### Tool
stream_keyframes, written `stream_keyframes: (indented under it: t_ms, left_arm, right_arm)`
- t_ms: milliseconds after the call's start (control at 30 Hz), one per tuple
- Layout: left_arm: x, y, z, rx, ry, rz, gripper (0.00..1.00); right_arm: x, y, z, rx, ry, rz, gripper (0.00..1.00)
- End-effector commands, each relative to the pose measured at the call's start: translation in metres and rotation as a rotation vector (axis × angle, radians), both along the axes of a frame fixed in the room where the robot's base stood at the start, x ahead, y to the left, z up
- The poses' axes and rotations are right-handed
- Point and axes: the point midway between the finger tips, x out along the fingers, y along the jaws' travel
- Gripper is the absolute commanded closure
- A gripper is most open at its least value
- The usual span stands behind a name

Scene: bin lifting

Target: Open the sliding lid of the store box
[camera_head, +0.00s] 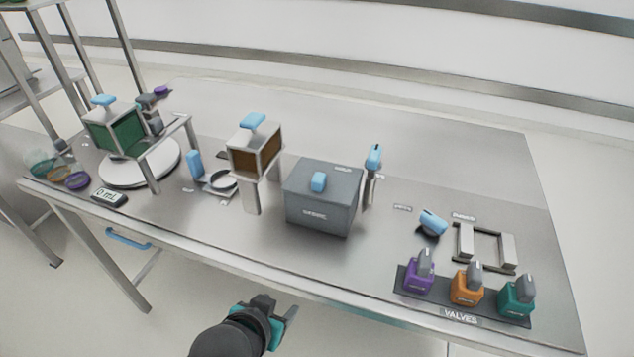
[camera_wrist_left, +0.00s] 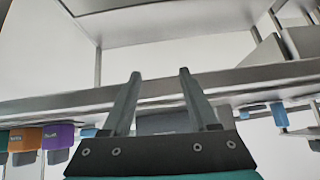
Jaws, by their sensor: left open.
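The store box is most likely the grey box (camera_head: 323,205) in the middle of the table; its front label is too small to read for sure. Its grey lid (camera_head: 345,182) covers the top and carries a blue handle (camera_head: 318,181). My left gripper (camera_head: 291,312) is in front of the table's front edge, apart from the box. In the left wrist view the left gripper (camera_wrist_left: 157,75) has its two fingers apart with nothing between them. A grey surface (camera_wrist_left: 162,123) shows behind the fingers, partly hidden. My right gripper is in neither view.
The steel table (camera_head: 400,300) has a blue-topped brown hopper (camera_head: 252,120) left of the box and a blue-handled tool (camera_head: 373,158) right of it. Valves (camera_head: 469,286) stand at the front right. A green hopper (camera_head: 122,137) and white disc (camera_head: 118,174) are at the left.

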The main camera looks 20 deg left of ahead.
Motion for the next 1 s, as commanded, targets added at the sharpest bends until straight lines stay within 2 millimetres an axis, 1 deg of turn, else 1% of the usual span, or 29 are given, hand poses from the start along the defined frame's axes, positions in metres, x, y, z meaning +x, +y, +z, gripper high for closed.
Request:
stream_keyframes:
  t_ms: [33, 67, 100, 267, 400, 500, 600, 700, 800, 933, 1000]
  left_arm:
    - [0.001, 0.001, 0.015, -0.002, -0.023, 0.008, 0.4]
    - [0.002, 0.002, 0.024, -0.004, -0.043, 0.014, 0.4]
    - [0.008, 0.004, 0.039, -0.007, -0.097, 0.028, 0.4]
    - [0.035, 0.005, 0.06, -0.017, -0.274, 0.047, 0.4]
    - [0.056, 0.003, 0.083, -0.032, -0.452, 0.048, 0.4]
    - [0.068, -0.002, 0.103, -0.046, -0.588, 0.036, 0.4]
    - [0.075, -0.007, 0.122, -0.062, -0.705, 0.014, 0.4]
    - [0.078, -0.013, 0.135, -0.075, -0.787, -0.006, 0.4]
    - [0.079, -0.016, 0.142, -0.083, -0.833, -0.02, 0.4]
    - [0.083, -0.018, 0.145, -0.087, -0.853, -0.027, 0.4]
    - [0.088, -0.018, 0.146, -0.087, -0.855, -0.027, 0.4]
  right_arm:
    - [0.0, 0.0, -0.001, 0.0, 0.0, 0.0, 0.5]
    - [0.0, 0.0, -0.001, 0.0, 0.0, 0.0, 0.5]
    - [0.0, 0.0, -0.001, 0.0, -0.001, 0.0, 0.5]
    - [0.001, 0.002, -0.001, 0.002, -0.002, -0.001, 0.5]
    - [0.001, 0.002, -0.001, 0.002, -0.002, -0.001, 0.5]
    - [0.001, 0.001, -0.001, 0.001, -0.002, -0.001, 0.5]
    - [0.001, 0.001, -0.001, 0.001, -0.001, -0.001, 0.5]
    - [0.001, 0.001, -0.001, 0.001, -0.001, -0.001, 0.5]
    - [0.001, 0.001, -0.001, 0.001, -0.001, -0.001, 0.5]
    - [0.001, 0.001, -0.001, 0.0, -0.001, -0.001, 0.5]
    - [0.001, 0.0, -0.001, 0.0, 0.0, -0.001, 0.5]
